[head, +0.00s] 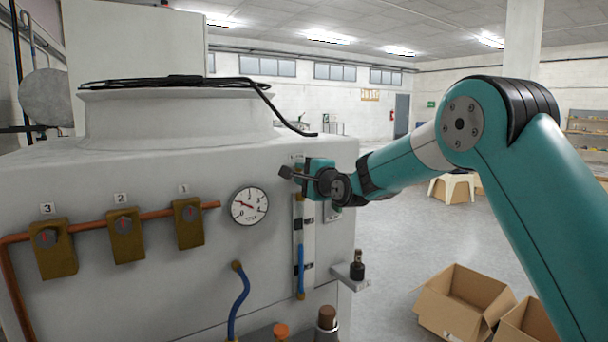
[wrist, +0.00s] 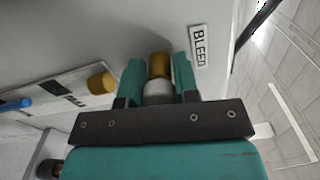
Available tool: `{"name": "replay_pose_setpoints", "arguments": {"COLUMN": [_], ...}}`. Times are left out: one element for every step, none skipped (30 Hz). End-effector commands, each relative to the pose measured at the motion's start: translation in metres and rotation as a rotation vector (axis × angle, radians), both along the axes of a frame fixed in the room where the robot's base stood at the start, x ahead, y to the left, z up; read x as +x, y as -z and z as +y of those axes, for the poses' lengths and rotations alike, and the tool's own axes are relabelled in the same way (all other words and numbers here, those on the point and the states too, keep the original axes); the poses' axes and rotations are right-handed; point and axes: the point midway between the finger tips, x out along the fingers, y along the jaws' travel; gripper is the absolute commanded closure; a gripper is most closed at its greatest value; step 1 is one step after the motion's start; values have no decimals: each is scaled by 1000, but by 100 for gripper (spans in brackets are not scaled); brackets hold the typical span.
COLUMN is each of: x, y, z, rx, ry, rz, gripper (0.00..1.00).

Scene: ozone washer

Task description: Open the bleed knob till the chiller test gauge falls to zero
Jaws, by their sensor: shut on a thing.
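The bleed knob (wrist: 160,66) is a small brass cylinder with a pale grey part in front, in the wrist view beside a label (wrist: 199,46) reading BLEED. My gripper (wrist: 158,75) is shut on it, one teal finger on each side. In the head view my gripper (head: 298,174) is at the right part of the machine's front and hides the knob. The test gauge (head: 249,206) is a round white dial left of my gripper. Its red needle points to the upper left; the numbers are too small to read surely.
Valves numbered 3 (head: 53,249), 2 (head: 125,234) and 1 (head: 188,223) sit along a copper pipe left of the gauge. A vertical tube with blue liquid (head: 300,266) is below my gripper. A small shelf (head: 350,276) juts out. Open cardboard boxes (head: 463,302) stand on the floor.

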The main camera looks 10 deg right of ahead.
Motion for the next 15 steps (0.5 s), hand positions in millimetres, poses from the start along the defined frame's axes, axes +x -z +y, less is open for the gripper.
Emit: {"name": "replay_pose_setpoints", "arguments": {"x": [1,1,1,0,1,0,0,0,0,0,0,0,-1,-2,-4], "y": [-2,-2,-2,-1,-1,-1,-1,-1,-1,-1,-1,0,0,0,0], "z": [-2,-2,-2,-2,-1,-1,-1,-1,0,0,0,0,0,-1,-2], "rx": [-2,-2,-2,-1,-1,-1,-1,-1,-1,-1,-2,-2,-2,-2,-1], "ry": [4,4,3,3,3,2,2,2,1,1,1,1,1,1,1], "rz": [-4,-4,-4,-4,-3,-3,-3,-2,-2,-2,-1,-1,-1,-1,-2], "gripper": [95,64,55,48,46,46,46,46,46,46,46,46,46,46,46]}}
